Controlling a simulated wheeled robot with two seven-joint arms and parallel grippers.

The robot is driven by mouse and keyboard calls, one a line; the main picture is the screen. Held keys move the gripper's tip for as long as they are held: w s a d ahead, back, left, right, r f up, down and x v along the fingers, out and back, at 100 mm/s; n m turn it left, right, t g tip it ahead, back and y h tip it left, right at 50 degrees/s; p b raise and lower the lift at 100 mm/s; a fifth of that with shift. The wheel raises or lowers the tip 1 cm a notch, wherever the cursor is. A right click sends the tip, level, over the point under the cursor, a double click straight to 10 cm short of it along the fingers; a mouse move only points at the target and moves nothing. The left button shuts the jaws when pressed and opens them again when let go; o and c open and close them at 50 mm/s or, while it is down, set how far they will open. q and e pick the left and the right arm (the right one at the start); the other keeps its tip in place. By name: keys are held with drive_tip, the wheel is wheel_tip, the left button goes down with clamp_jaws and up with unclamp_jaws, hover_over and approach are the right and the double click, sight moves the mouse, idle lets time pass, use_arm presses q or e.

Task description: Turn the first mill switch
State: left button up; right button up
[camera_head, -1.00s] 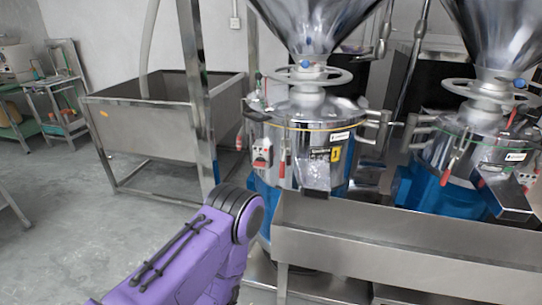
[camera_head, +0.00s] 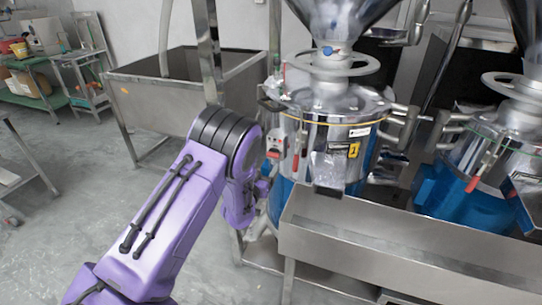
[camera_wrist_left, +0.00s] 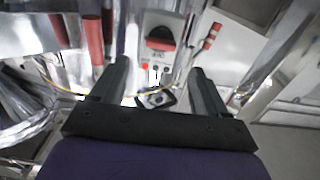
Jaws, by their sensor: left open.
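The first mill (camera_head: 320,105) is a steel drum with a yellow tag on a blue base. Its switch (camera_head: 274,142), a red knob on a small light panel, is on the drum's left side. In the left wrist view the switch (camera_wrist_left: 160,38) shows large, ahead of and between my left gripper's fingers (camera_wrist_left: 160,82). The fingers are open and empty, and look apart from the knob. In the head view my purple left arm reaches up beside the mill; its fingers are not clearly seen there. My right gripper is not in view.
A red-handled lever (camera_head: 297,145) is right beside the switch. A steel trough (camera_head: 370,240) runs in front of the mills, and a second mill (camera_head: 490,155) stands at right. A steel bin (camera_head: 160,90) is behind my arm.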

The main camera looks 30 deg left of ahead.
sight(272, 156)
use_arm(q)
drive_tip(key=x, duration=0.7)
drive_tip(key=shift+a+f+p, duration=0.1)
drive_tip(key=shift+p, duration=0.3)
drive_tip(key=c, duration=1.1)
drive_tip(key=shift+o, duration=0.2)
